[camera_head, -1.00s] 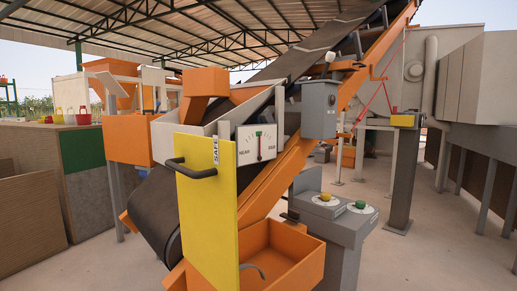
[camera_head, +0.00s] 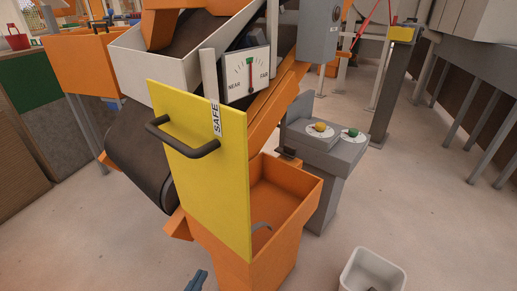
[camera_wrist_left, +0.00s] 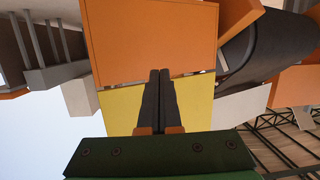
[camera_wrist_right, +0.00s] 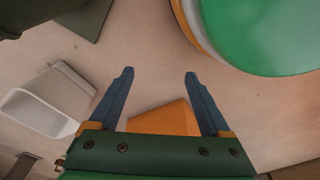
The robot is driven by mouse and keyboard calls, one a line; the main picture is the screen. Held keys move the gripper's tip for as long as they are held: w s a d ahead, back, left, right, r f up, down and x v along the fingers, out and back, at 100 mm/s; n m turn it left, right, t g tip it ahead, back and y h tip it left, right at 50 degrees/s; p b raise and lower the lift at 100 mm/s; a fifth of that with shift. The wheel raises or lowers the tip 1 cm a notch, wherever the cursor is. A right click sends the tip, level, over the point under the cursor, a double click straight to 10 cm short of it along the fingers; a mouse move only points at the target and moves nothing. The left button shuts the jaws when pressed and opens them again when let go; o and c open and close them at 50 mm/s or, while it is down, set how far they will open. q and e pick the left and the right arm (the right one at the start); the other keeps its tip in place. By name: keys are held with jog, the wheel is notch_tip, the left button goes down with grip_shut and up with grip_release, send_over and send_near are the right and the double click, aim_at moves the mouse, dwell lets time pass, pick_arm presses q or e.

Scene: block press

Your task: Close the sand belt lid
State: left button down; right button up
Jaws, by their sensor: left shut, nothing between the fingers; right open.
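The yellow lid panel (camera_head: 195,150) stands upright at the front of an orange box (camera_head: 290,177) whose top is open. A black bar handle (camera_head: 180,145) is on the panel's face, and a SAFE strip (camera_head: 216,118) is at its upper edge. My left gripper (camera_head: 197,280) is low at the bottom edge, below the panel and apart from the handle. In the left wrist view its fingers (camera_wrist_left: 159,75) are together and empty, with the yellow panel (camera_wrist_left: 120,105) and an orange face beyond. My right gripper (camera_wrist_right: 160,75) is open and empty over the floor.
The dark conveyor belt (camera_head: 140,160) runs behind the panel. A NEAR/FAR gauge (camera_head: 247,75) stands above it. A grey button pedestal (camera_head: 325,140) is right of the box. A white bin (camera_head: 372,272) stands on the floor. The right foreground floor is mostly clear.

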pick_arm(q)
notch_tip(320, 180, up, 16)
jog(key=d+m+t+h+p, duration=0.1)
jog(key=d+t+h+p, duration=0.1)
jog(key=t+h+p, duration=0.25)
jog(key=m+t+h+p, duration=0.1)
jog(key=m+h+p, duration=0.35)
jog(key=h, duration=0.45)
send_near(224, 135)
jog(key=s+a+r, duration=0.2)
jog(key=s+r, duration=0.1)
jog(key=s, duration=0.4)
jog(key=p+x, duration=0.1)
jog(key=x, duration=0.3)
jog(key=w+d+f+p+x, duration=0.1)
jog(key=x, duration=0.3)
jog(key=f+p+x, duration=0.1)
jog(key=x, duration=0.3)
jog(key=shift+w+d, duration=0.2)
jog(key=shift+d, duration=0.05)
pick_arm(e)
jog(key=s+d+r+g, duration=0.1)
jog(key=s+r, duration=0.7)
jog(key=s, duration=0.1)
jog(key=shift+d, duration=0.25)
jog(key=shift+r, duration=0.1)
